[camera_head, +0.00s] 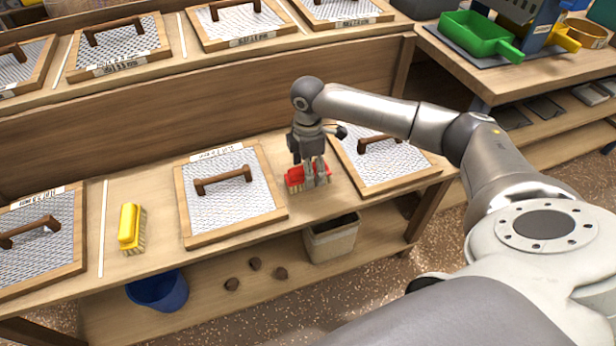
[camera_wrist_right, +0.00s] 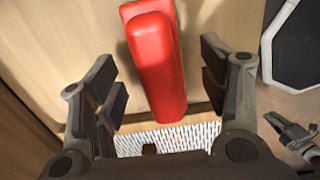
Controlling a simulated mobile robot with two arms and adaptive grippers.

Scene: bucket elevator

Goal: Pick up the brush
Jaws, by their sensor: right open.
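A red brush (camera_head: 294,177) lies on the wooden bench between two framed mesh screens. My right gripper (camera_head: 315,182) points down at it from above, its fingers partly hiding it. The jaws are open, with a gap on both sides of the handle. A second brush, yellow (camera_head: 130,228), stands on the bench farther left. My left gripper is not in view.
Framed screens with handles flank the red brush, one on the left (camera_head: 268,200) and one on the right (camera_head: 400,180). A bin (camera_head: 333,240), a blue bucket (camera_head: 160,290) and several brown lumps are on the shelf below. A green scoop (camera_head: 480,37) is on the right table.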

